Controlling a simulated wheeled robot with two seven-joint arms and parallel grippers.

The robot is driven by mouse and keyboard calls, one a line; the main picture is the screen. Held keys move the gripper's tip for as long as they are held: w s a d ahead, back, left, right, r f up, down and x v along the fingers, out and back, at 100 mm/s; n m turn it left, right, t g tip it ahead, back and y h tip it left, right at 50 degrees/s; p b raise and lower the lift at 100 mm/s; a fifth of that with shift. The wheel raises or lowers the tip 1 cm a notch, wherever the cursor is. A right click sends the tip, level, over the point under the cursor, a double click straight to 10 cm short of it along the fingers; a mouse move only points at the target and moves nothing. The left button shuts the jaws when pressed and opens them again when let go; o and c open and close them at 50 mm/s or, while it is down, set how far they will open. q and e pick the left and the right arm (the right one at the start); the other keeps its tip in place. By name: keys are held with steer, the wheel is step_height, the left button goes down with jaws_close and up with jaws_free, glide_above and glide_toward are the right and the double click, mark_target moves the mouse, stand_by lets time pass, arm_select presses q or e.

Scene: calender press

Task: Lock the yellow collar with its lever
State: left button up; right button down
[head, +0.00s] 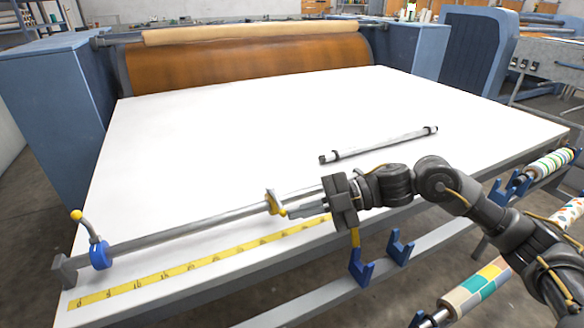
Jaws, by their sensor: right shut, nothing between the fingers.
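The yellow collar (272,202) sits around a long grey rod (190,230) that runs along the near part of the white table. A small yellow part shows at the collar's lower right, close to my fingertips; I cannot tell whether it is the lever's knob or how the lever stands. My right gripper (292,213) is shut and empty, its fingertips just right of the collar. I cannot tell whether they touch it. A blue collar (100,255) sits near the rod's left end, its lever upright with a yellow knob (76,214). My left gripper is not in view.
A yellow measuring tape (160,284) lies along the table's front edge. A white bar with dark ends (380,144) lies behind my right arm. Blue holders (361,267) stand on the front rail, with patterned rolls (475,290) at right.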

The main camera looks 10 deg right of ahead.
steer(key=shift+s+d+r+p, duration=0.1)
steer(key=shift+s+r+p, duration=0.05)
steer(key=shift+r+p, duration=0.2)
arm_select(q)
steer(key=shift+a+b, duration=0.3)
steer(key=shift+b, duration=0.1)
arm_select(e)
steer(key=s+r+v, duration=0.1)
steer(key=v, duration=1.1)
steer(key=shift+s+r, duration=0.2)
steer(key=shift+r, duration=0.15)
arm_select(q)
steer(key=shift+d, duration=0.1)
